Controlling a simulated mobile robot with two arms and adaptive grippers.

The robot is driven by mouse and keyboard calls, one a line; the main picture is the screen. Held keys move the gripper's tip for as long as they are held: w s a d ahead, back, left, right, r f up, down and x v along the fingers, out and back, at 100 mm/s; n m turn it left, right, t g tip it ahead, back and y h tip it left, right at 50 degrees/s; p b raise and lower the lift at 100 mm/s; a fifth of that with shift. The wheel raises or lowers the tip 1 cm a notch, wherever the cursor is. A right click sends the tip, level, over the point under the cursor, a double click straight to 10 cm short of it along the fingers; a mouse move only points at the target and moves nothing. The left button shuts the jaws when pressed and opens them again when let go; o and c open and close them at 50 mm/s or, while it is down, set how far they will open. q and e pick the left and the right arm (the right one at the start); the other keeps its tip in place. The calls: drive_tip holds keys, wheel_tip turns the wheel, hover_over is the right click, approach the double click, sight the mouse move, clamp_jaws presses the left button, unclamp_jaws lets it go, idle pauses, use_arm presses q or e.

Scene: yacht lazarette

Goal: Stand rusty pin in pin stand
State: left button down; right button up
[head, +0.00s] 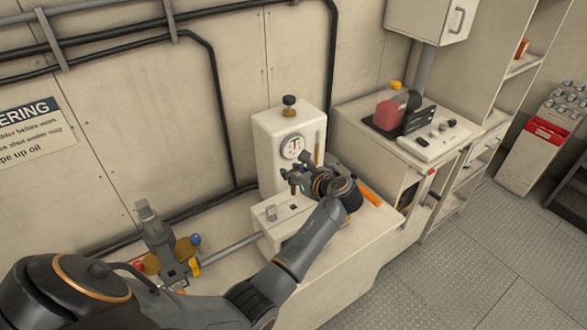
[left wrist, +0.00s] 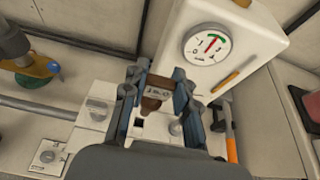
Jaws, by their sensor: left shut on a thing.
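My left gripper (head: 297,178) is above the white block (head: 272,228) on the bench, in front of the white gauge housing. In the left wrist view, the left gripper (left wrist: 158,88) is shut on the brown rusty pin (left wrist: 156,93), which has pale marks on its upper part. The pin's narrower lower end points down toward the block (left wrist: 92,140). A dark square hole (left wrist: 139,123) shows in the block just below and left of the pin's tip. The pin looks apart from the block. I cannot tell for sure which part is the pin stand. My right gripper is not in view.
The gauge housing (head: 268,133) stands close behind the gripper. An orange-handled tool (head: 369,196) lies to its right. A grey fitting on a brass disc (head: 182,250) is to the left. A counter with a red container (head: 390,112) is at the right.

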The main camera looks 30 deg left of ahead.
sight(295, 187)
use_arm(q)
wheel_tip(295, 187, down, 2)
drive_tip(key=shift+s+b, duration=0.1)
drive_tip(key=shift+b, duration=0.35)
drive_tip(key=shift+f+b, duration=0.5)
drive_tip(key=shift+f, duration=0.85)
drive_tip(key=shift+f+p, duration=0.45)
drive_tip(key=shift+p, duration=0.1)
drive_tip(key=shift+f+b, duration=1.15)
drive_tip(key=shift+f, duration=1.05)
idle(0.7)
drive_tip(key=c, duration=1)
unclamp_jaws()
drive_tip(key=shift+o, duration=0.2)
drive_tip(key=shift+d, duration=0.1)
drive_tip(key=v, duration=1.2)
